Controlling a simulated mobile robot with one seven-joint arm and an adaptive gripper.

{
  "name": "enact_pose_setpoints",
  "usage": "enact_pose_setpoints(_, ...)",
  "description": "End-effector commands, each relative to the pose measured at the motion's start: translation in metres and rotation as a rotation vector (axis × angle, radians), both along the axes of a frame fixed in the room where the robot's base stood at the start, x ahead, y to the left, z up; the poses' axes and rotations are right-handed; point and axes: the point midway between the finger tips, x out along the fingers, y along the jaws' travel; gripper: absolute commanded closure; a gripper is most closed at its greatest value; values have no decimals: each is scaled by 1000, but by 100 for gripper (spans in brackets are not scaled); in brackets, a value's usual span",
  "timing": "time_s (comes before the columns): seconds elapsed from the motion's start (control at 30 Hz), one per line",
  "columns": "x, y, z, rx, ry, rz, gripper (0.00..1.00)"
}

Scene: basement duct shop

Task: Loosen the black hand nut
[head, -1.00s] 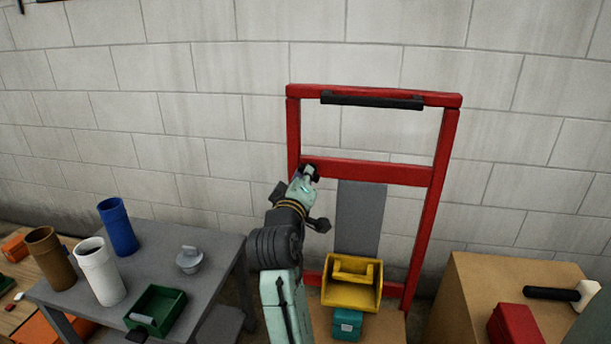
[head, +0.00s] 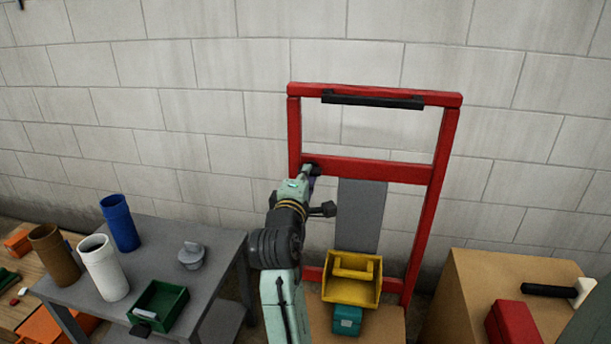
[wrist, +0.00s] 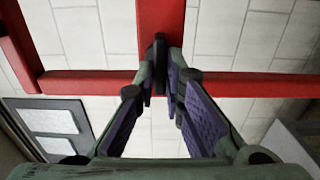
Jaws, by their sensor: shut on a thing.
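The black hand nut (wrist: 160,52) sits at the junction of the red frame's crossbar and its upright. In the wrist view it shows as a narrow dark shape between my fingertips. My gripper (wrist: 161,78) is shut on it, with one purple-padded finger on each side. In the head view my gripper (head: 307,176) reaches up to the left end of the red frame's crossbar (head: 385,170). There the nut is mostly hidden by my gripper.
A yellow bin (head: 351,290) and a teal box (head: 346,320) stand below the frame. A grey table (head: 215,262) at left holds cylinders, a green tray and a grey lidded piece. A cardboard box (head: 470,300) stands at right with a hammer and red box on it.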

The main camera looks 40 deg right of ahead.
Motion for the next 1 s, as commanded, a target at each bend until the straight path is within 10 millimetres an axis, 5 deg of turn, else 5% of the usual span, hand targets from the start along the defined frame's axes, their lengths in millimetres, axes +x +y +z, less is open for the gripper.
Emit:
enact_pose_setpoints(0.4,1,1,-1,-4,7,1,100)
enact_pose_setpoints(0.43,1,1,-1,-4,7,1,89)
enact_pose_setpoints(0.7,0,0,0,-4,6,1,71)
enact_pose_setpoints(1.0,0,1,0,-4,5,1,70)
